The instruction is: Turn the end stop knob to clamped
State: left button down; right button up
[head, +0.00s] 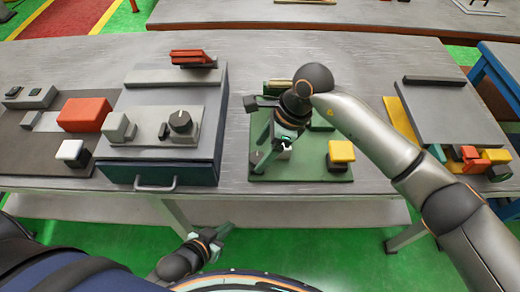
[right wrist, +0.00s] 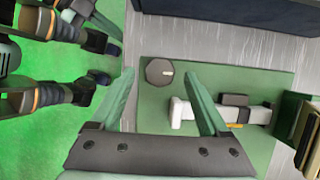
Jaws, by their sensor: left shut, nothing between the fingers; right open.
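A round dark grey knob (right wrist: 160,71) with a small white mark sits on the green baseplate (right wrist: 268,70) in the right wrist view. It lies beyond and between my right gripper's open green fingertips, apart from both. Beside it on the plate is a silver slide (right wrist: 188,111) with a dark block. In the head view my right gripper (head: 272,150) hangs over the left part of the green baseplate (head: 310,174) and hides much of it. My left gripper (head: 226,230) is shut and empty, low in front of the table. I cannot read the knob's setting.
A grey box (head: 150,150) with a black dial (head: 180,122) and a front handle stands left of the plate. A yellow block (head: 341,152) stands on the plate's right side. A red block (head: 84,114) is farther left. Clear table lies right of the plate.

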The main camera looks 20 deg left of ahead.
jog(key=shift+x, duration=0.75)
jog(key=shift+c, duration=0.4)
grip_shut()
